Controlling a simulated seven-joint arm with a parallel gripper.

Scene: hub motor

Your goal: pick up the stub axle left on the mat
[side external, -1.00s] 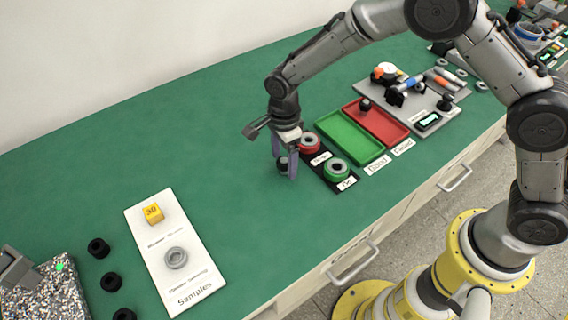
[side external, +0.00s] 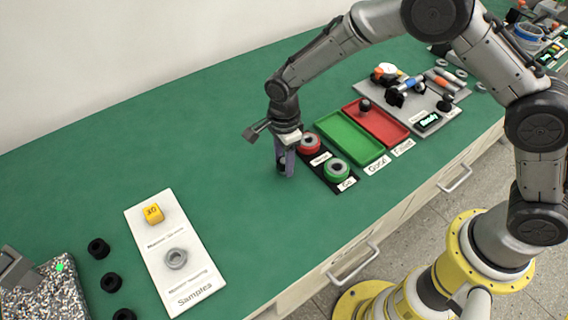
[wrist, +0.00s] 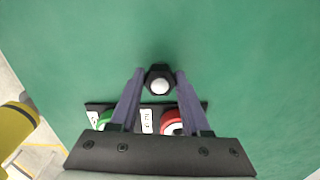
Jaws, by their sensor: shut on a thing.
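The stub axle (wrist: 159,84) is a small black part with a pale round top. In the wrist view it sits between the fingertips of my gripper (wrist: 158,76), which is shut on it. In the side external view my gripper (side external: 286,170) points down at the green mat (side external: 230,160), just left of the black button plate. The fingers hide most of the axle there. I cannot tell whether it still touches the mat.
A black plate with a red button (side external: 309,144) and a green button (side external: 337,169) is right beside my gripper. Beyond are a green tray (side external: 350,138), a red tray (side external: 385,125) and a grey tool board. A white samples board (side external: 175,258) and black parts (side external: 110,282) lie at left.

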